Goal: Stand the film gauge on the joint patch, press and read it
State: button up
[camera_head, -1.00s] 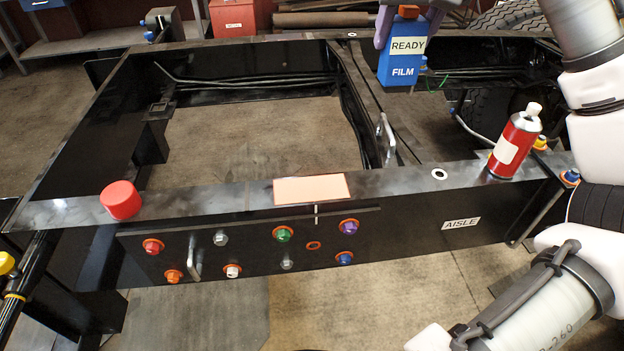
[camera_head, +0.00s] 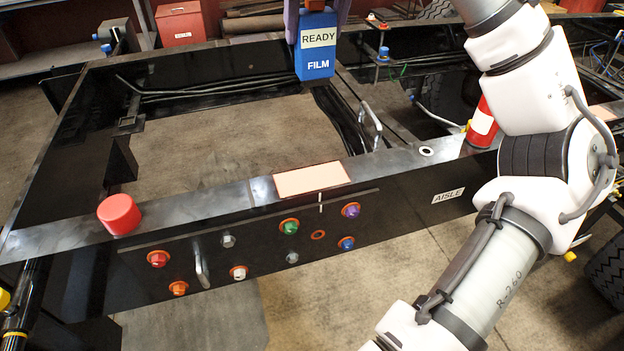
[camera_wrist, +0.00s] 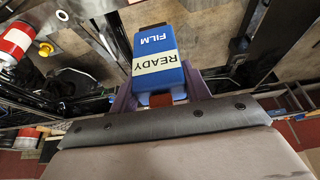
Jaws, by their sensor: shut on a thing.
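The blue film gauge (camera_head: 314,62) hangs upright in the air over the chassis frame, its label reading READY and FILM. My gripper (camera_head: 317,8) is shut on its top end, purple fingers on either side. In the wrist view the film gauge (camera_wrist: 156,58) sits between the purple fingers, with a reddish part at its gripped end. The joint patch (camera_head: 311,179) is a pale pink rectangle on top of the near black rail. It is bare, and the gauge is above and beyond it, apart from it.
A red cylinder (camera_head: 119,214) stands on the rail to the left. A red spray can (camera_head: 482,124) stands on it to the right, partly behind my arm. Coloured bolts (camera_head: 289,227) line the rail's front face. A metal handle (camera_head: 371,124) rises behind the rail.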

jog(key=shift+s+a, duration=0.1)
jog(key=shift+a, duration=0.15)
jog(key=shift+f, duration=0.2)
notch_tip(320, 180, down, 20)
jog(key=shift+r+p, duration=0.2)
jog(key=shift+p, duration=0.15)
jog(key=shift+f, duration=0.2)
jog(key=o, duration=1.1)
jog(key=shift+r, duration=0.15)
